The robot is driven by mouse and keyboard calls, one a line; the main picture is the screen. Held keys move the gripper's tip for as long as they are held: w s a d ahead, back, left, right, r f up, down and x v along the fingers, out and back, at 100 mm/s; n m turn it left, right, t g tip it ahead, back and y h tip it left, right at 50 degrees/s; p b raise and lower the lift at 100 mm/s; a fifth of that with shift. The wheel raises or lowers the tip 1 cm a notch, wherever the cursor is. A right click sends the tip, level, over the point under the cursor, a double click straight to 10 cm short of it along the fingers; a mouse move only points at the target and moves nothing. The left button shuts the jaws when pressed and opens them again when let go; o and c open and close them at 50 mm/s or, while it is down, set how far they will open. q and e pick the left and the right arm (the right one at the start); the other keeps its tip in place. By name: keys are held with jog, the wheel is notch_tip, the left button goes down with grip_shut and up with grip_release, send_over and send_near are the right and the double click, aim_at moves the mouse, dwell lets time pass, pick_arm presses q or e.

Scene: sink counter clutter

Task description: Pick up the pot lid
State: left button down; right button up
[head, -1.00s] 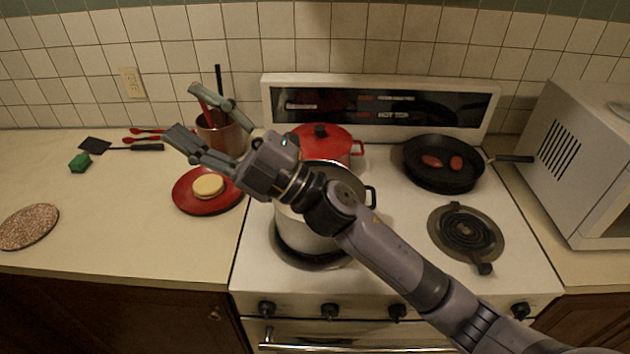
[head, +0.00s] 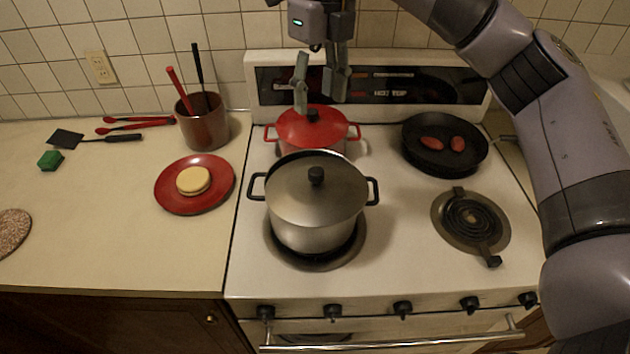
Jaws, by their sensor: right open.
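Two lidded pots stand on the stove. The red pot (head: 345,148) at the back carries a red lid (head: 291,128) with a black knob (head: 313,115). The steel pot (head: 305,235) in front carries a grey lid (head: 285,195) with a black knob. The grey lid sits slightly askew, with a gap at its back edge. My right gripper (head: 318,105) is open and points down over the red lid, its fingertips close to that knob. I cannot tell whether they touch it. The gripper is empty. My left gripper is not in view.
A black pan (head: 420,165) with two red items sits at the back right, beside a bare coil burner (head: 470,220). On the left counter are a red plate (head: 170,200) with a round bun (head: 193,180), a utensil pot (head: 205,130) and a green block (head: 50,160).

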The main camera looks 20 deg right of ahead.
jog(key=p, duration=0.4)
send_over(316, 171)
jog(key=f, duration=0.7)
jog(key=w+f, duration=0.1)
jog(key=f, duration=0.3)
jog(key=shift+f, duration=0.15)
jog(key=f+p, duration=0.1)
jog(key=f, duration=0.1)
jog(key=s+f+p, duration=0.1)
jog(key=f, duration=0.1)
jog(key=shift+d+p, duration=0.1)
jog(key=shift+p, duration=0.25)
jog(key=shift+f, duration=0.65)
jog(key=shift+c, duration=0.4)
grip_shut()
